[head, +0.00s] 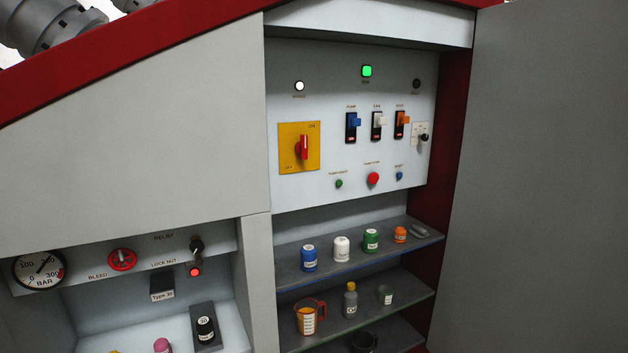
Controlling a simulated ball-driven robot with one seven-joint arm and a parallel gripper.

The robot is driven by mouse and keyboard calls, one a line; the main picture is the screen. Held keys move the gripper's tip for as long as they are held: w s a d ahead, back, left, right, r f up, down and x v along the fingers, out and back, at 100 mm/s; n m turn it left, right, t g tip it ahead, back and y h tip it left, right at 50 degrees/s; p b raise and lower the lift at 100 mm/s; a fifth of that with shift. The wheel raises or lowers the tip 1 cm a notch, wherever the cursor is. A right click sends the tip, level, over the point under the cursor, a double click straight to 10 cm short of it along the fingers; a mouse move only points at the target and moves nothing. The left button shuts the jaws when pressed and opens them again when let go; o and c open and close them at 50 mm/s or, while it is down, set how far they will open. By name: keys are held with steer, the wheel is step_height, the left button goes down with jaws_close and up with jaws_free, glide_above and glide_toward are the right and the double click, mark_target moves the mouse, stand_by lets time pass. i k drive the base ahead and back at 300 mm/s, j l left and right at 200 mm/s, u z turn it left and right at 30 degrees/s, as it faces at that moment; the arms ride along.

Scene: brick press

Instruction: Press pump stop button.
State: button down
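The pump stop button is a round red button (373,179) low on the grey control panel (350,75) in the head view. A small label above it is hard to read. A smaller green button (339,184) is to its left, and a small blue button (399,176) is to its right. Nothing covers the red button. My gripper is not in view.
Above are a yellow plate with a red rotary switch (303,147), blue, white and orange switches, and a lit green lamp (366,71). Below, shelves (330,262) hold several small containers. A grey door (545,180) stands open on the right.

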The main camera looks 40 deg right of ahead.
mark_target(373, 178)
steer(key=i+j+z, duration=0.1)
steer(key=i+z, duration=0.15)
steer(key=i, duration=0.3)
steer(key=i+j+z, duration=0.2)
steer(key=i, duration=0.35)
steer(key=i+j+z, duration=0.25)
steer(key=i, duration=0.25)
